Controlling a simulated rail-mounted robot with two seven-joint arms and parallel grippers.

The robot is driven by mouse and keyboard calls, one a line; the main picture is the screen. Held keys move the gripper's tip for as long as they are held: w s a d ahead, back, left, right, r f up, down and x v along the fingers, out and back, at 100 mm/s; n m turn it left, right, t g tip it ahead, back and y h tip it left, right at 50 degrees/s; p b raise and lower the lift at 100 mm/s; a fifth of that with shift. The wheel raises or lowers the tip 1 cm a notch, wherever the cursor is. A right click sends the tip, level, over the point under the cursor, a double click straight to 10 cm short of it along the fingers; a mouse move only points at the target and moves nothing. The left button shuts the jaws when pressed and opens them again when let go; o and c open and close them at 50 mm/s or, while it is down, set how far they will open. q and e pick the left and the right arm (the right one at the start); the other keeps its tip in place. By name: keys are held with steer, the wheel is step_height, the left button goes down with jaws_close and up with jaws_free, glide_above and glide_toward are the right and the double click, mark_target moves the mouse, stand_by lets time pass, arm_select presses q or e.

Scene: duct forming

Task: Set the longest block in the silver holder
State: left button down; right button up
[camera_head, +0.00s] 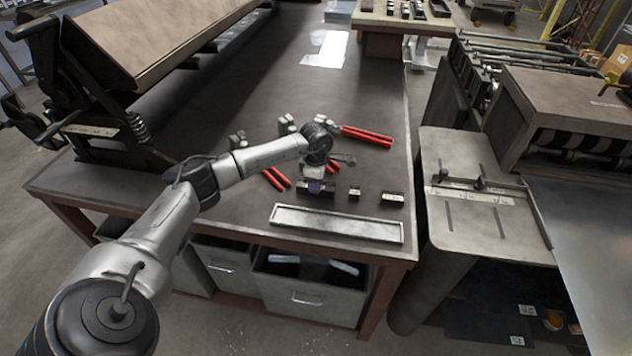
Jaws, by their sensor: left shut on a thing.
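My left gripper (315,184) comes in from the left and points down over the table. It is shut on the longest block (329,191), a dark bar whose two ends show on either side of the fingers. I cannot tell whether this block still touches the table. The silver holder (337,224), a long shallow tray with a raised rim, lies empty just in front of the blocks, near the table's front edge. My right gripper is not in view.
Red-handled tools (366,136) lie behind the gripper, and more red handles show beside it. The dark table (200,120) has free room further back. A bending machine (100,120) stands at the left and a grey side stand (480,215) at the right.

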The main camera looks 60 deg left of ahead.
arm_select(q)
steer(key=shift+r, duration=0.1)
step_height(320, 180, up, 9)
steer(key=p, duration=0.6)
steer(key=shift+p, duration=0.3)
steer(key=shift+w, duration=0.1)
